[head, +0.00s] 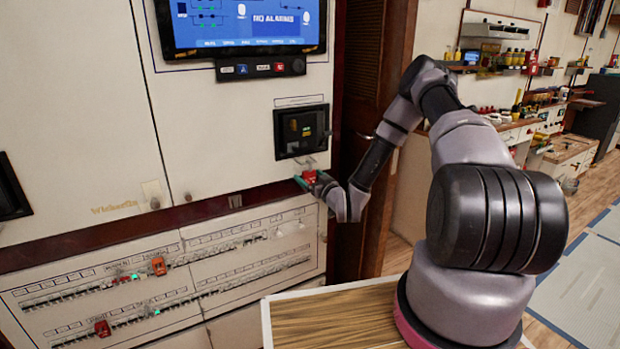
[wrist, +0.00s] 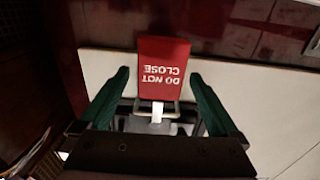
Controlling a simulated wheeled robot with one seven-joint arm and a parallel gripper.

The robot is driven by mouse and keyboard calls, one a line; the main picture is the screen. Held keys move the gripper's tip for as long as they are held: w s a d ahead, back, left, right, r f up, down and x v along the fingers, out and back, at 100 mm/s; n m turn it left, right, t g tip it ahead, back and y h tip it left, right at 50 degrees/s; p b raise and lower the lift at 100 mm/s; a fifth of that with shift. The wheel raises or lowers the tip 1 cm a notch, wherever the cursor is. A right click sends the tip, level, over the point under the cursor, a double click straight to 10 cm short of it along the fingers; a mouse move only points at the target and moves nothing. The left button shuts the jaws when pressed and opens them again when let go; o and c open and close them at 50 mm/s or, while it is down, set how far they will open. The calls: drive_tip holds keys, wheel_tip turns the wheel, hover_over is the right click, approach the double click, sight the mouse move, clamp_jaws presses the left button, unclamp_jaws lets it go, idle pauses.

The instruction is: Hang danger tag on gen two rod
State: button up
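The red danger tag, lettered "DO NOT CLOSE" (wrist: 163,68), is between my fingers in the wrist view, its lettering upside down there. It also shows as a small red patch in the head view (head: 309,177). A wire loop joins its edge and crosses a short pale rod (wrist: 157,112); whether the loop encircles it is hard to tell. My gripper (wrist: 159,76) has its two green fingers spread either side of the tag, with gaps visible. In the head view my gripper (head: 312,179) is at the cabinet, just under a black breaker unit (head: 302,131).
A blue display (head: 243,22) is above on the cabinet. Lower breaker rows carry orange and red tags (head: 158,266) (head: 103,328). A dark wood trim (head: 150,222) runs below my gripper. A wood-topped surface (head: 335,318) lies beside my base.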

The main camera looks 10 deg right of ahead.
drive_tip(key=v, duration=1)
drive_tip(key=w+d+r+g+h, duration=0.1)
drive_tip(key=d+r+g, duration=0.15)
drive_tip(key=r, duration=0.25)
drive_tip(key=w+d+r+g+h, duration=0.2)
drive_tip(key=r+g, duration=0.1)
drive_tip(key=r, duration=0.3)
drive_tip(key=s+d+r+m+g+h, duration=0.1)
drive_tip(key=s+r, duration=0.2)
drive_tip(key=r, duration=0.4)
drive_tip(key=s+d+r+m+g+h, duration=0.1)
drive_tip(key=s+d+r, duration=0.1)
drive_tip(key=s+r, duration=0.35)
drive_tip(key=s+a+r+m+g, duration=0.1)
drive_tip(key=s+r+m, duration=0.1)
drive_tip(key=s+r, duration=0.3)
drive_tip(key=s+a+r+m+y, duration=0.1)
drive_tip(key=s+r, duration=0.4)
drive_tip(key=s, duration=0.6)
drive_tip(key=s+a+r+m+g, duration=0.1)
drive_tip(key=s+a+r+m, duration=0.1)
drive_tip(key=s+r, duration=0.3)
drive_tip(key=s+a, duration=0.1)
drive_tip(key=s, duration=0.2)
drive_tip(key=shift+s+m+g+y, duration=0.3)
drive_tip(key=shift+s+m+g, duration=0.05)
drive_tip(key=shift+s+m, duration=0.05)
